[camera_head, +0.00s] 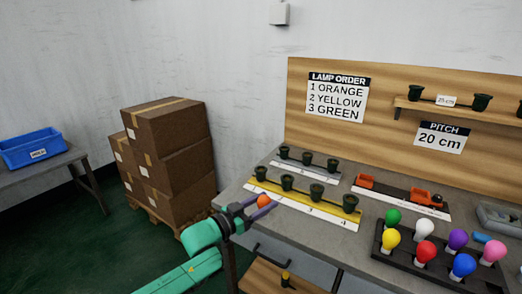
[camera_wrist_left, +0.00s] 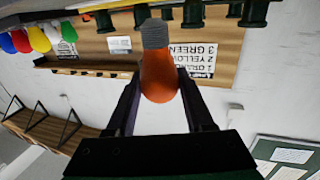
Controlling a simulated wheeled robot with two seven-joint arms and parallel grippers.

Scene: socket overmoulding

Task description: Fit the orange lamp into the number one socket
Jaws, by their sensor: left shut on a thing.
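My left gripper (camera_head: 262,206) is shut on the orange lamp (camera_head: 264,200), in front of the left part of the yellow socket bar (camera_head: 302,190). In the left wrist view the orange lamp (camera_wrist_left: 158,78) sits between the two fingers, with its grey screw base pointing away from the palm. The yellow bar carries several dark green sockets in a row; the leftmost socket (camera_head: 261,172) stands just behind the gripper, and its opening looks empty. The lamp is apart from the sockets. My right gripper is not in view.
A second socket row (camera_head: 307,158) stands behind. A dark rack (camera_head: 402,259) with several coloured lamps is at the right. An orange-and-black fixture (camera_head: 400,191) lies behind it. The lamp order sign (camera_head: 337,96) lists 1 orange, 2 yellow, 3 green. Stacked boxes (camera_head: 170,150) stand left.

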